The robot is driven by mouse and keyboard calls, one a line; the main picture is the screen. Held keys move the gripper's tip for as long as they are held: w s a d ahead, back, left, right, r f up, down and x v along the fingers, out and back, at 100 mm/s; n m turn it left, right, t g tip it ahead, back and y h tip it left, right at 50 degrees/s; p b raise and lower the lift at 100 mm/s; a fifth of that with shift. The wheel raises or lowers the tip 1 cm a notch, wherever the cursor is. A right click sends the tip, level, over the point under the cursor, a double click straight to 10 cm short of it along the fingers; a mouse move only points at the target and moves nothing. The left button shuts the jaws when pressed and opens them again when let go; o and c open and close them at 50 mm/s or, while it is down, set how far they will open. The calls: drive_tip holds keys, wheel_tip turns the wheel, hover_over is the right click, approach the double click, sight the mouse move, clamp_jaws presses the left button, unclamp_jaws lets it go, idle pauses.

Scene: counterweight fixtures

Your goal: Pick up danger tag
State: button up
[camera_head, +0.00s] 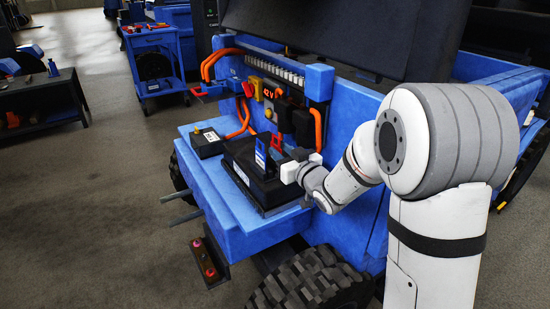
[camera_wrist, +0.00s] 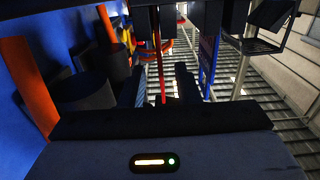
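The danger tag appears to be the thin red piece (camera_head: 277,142), which stands upright above the black box on the blue vehicle's shelf. It shows edge-on as a narrow red strip (camera_wrist: 162,72) in the wrist view; its lettering is not readable. My gripper (camera_head: 288,164) is close beside it on the right. In the wrist view my gripper's dark fingers (camera_wrist: 163,84) stand on either side of the red strip, with gaps visible, so it looks open. Whether they touch the tag is unclear.
A blue-and-white tag (camera_head: 261,153) stands just left of the red one. Below is the large black box (camera_head: 245,172) on the blue shelf (camera_head: 225,205). Orange cables (camera_head: 216,60) and a fuse panel (camera_head: 273,70) are behind. A smaller black box (camera_head: 206,142) sits left.

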drive_tip(key=x, duration=0.2)
drive_tip(key=f+b+x, duration=0.1)
drive_tip(key=x, duration=0.1)
drive_tip(key=shift+w+a+r, duration=0.15)
drive_tip(key=shift+w+a, duration=0.15)
drive_tip(key=shift+w, duration=0.05)
drive_tip(key=shift+c, duration=0.4)
clamp_jaws()
